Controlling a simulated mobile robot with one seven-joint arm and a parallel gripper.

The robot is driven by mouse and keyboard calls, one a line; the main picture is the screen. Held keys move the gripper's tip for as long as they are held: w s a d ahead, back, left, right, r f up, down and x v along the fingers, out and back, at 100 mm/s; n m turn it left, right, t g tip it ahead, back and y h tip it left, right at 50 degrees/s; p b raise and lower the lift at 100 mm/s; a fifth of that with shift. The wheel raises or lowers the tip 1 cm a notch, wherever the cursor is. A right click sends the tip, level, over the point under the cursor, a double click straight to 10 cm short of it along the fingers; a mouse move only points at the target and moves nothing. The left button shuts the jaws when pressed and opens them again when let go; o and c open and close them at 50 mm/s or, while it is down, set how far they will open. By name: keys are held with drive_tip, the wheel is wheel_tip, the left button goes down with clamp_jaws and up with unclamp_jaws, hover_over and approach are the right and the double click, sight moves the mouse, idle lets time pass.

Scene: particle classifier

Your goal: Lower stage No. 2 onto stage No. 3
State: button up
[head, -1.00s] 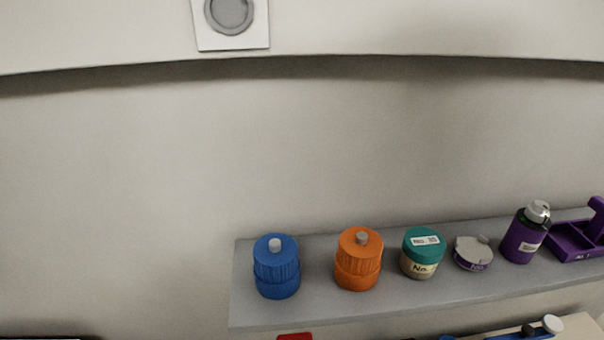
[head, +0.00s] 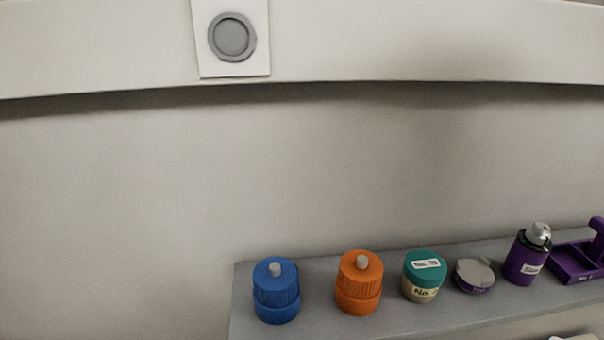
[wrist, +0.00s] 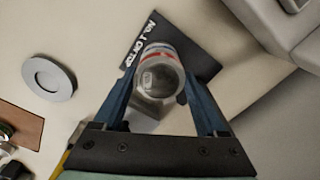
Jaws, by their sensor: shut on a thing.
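In the wrist view my gripper (wrist: 160,82), with two blue fingers, is shut on a grey cylindrical stage with a red band (wrist: 158,72). I look down onto its round top; no number can be read on it. Below it shows a dark plate with white lettering (wrist: 190,40), partly hidden by the stage and fingers. A grey angular part shows between the fingers under the stage. I cannot tell whether the stage touches anything below, or which part is stage No. 3. The head view shows neither my gripper nor the stage.
A grey disc (wrist: 48,79) lies left of the plate, and a brown board (wrist: 18,125) is at the left edge. In the head view a wall shelf (head: 400,320) holds a blue jar (head: 276,292), an orange jar (head: 359,284), a teal-lidded jar (head: 424,275) and a purple bottle (head: 527,258).

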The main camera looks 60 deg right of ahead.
drive_tip(key=shift+f, duration=0.2)
drive_tip(key=o, duration=1.4)
drive_tip(key=shift+o, duration=0.2)
wheel_tip(320, 180, up, 13)
drive_tip(key=shift+b, duration=0.45)
